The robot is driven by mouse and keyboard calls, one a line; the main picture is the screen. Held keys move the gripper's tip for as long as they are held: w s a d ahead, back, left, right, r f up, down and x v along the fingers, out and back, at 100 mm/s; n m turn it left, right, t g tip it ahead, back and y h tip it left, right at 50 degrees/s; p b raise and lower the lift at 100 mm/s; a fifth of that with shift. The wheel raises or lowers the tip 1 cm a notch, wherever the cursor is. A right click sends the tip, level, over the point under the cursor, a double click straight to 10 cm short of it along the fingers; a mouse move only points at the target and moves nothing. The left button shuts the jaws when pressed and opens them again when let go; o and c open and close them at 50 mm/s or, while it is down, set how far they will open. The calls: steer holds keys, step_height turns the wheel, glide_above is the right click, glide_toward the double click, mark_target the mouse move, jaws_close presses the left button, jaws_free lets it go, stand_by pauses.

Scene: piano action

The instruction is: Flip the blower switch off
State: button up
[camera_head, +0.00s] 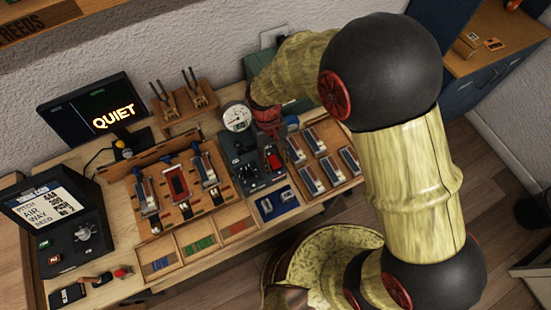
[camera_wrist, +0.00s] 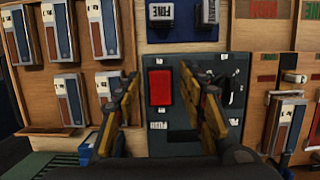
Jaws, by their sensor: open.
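A red rocker switch (camera_head: 273,158) sits on a dark control panel (camera_head: 246,178) on the bench. In the wrist view the red switch (camera_wrist: 160,87) shows between my two fingers, on the dark panel (camera_wrist: 180,142); its label is too small to read surely. Whether it is on or off I cannot tell. My gripper (camera_head: 268,128) is over the panel's back edge, partly hidden by my arm. In the wrist view my gripper (camera_wrist: 157,76) is open and empty, its fingers on either side of the switch. I cannot tell whether they touch the panel.
A round gauge (camera_head: 237,117) stands left of my gripper. A wooden tray of several metal-and-wood pieces (camera_head: 325,172) lies right of the panel. A wooden rack (camera_head: 177,185) lies left. A blue tray (camera_head: 277,204) is in front. A monitor reading QUIET (camera_head: 95,112) stands at back left.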

mark_target(276, 162)
steer(key=shift+r, duration=0.15)
steer(key=v, duration=1.1)
steer(key=shift+r, duration=0.35)
steer(key=shift+w+a, duration=0.1)
steer(key=shift+w, duration=0.05)
steer(key=s+d+r+m+t+b, duration=0.1)
steer(key=s+d+r+m+t, duration=0.1)
steer(key=d+r, duration=0.3)
steer(key=s+d+r+m+t+y+b, duration=0.1)
steer(key=s+d+r+m+t+b, duration=0.1)
steer(key=d, duration=0.9)
steer(key=s+d+r+m+t+b, duration=0.1)
steer(key=s+d+r+m+t, duration=0.1)
steer(key=s+d+r+t, duration=0.2)
steer(key=s+d+r, duration=0.2)
steer(key=d+r, duration=0.1)
steer(key=d, duration=0.1)
steer(key=shift+r+y+b, duration=0.3)
steer(key=shift+s+d, duration=0.1)
